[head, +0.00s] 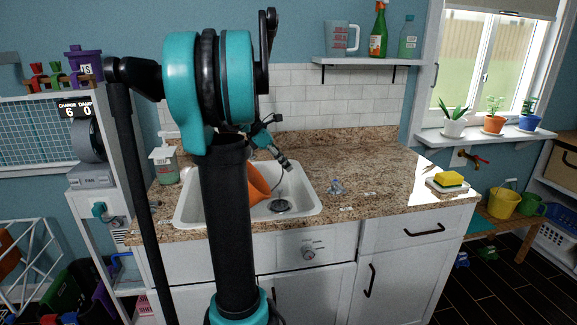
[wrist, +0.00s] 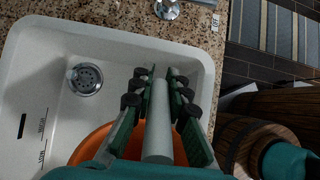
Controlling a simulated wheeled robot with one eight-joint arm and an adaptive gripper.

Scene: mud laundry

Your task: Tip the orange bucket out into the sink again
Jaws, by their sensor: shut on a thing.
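The orange bucket (head: 258,186) is over the left part of the white sink (head: 312,203) and looks tilted; my arm hides much of it. In the wrist view its orange side (wrist: 92,146) shows low in the picture, beneath my gripper (wrist: 163,72). The gripper's green fingers are closed around a pale grey rod (wrist: 157,122), which looks like the bucket's handle grip. In the head view my gripper (head: 284,162) is above the sink. The bare drain (wrist: 85,78) lies left of the fingers. The bucket's inside is hidden.
A chrome tap (head: 337,187) stands on the granite counter (head: 375,172) right of the sink. A soap bottle (head: 163,165) stands at the back left. A yellow sponge (head: 449,178) lies at the right end. The counter between tap and sponge is mostly clear.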

